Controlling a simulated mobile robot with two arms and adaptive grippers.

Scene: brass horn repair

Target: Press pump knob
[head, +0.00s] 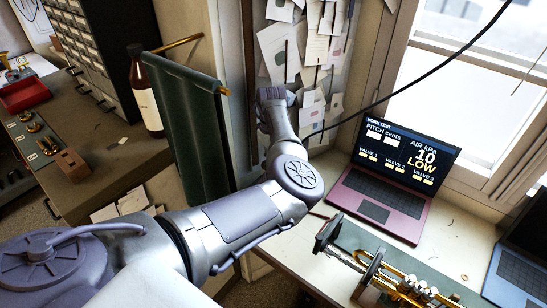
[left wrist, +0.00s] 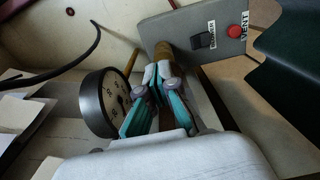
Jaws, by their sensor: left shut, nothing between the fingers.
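My left gripper (left wrist: 160,78) is shut and empty in the left wrist view. Its teal fingers point at a brown, rounded knob-like piece (left wrist: 164,52) just beyond the fingertips; I cannot tell whether they touch. This may be the pump knob, but its lower part is hidden by the fingers. A round dial gauge (left wrist: 115,103) with a dark rim stands just left of the fingers. In the head view my left arm reaches toward the wall, and its gripper is hidden behind the arm's end. My right gripper is in neither view.
A grey box (left wrist: 220,38) with a black switch and red button is beyond the fingers. A dark cable (left wrist: 65,68) curves at left. A laptop (head: 395,180) reading "10 LOW" and a brass trumpet (head: 400,285) occupy the bench. A green cloth (head: 195,125) hangs left of my arm.

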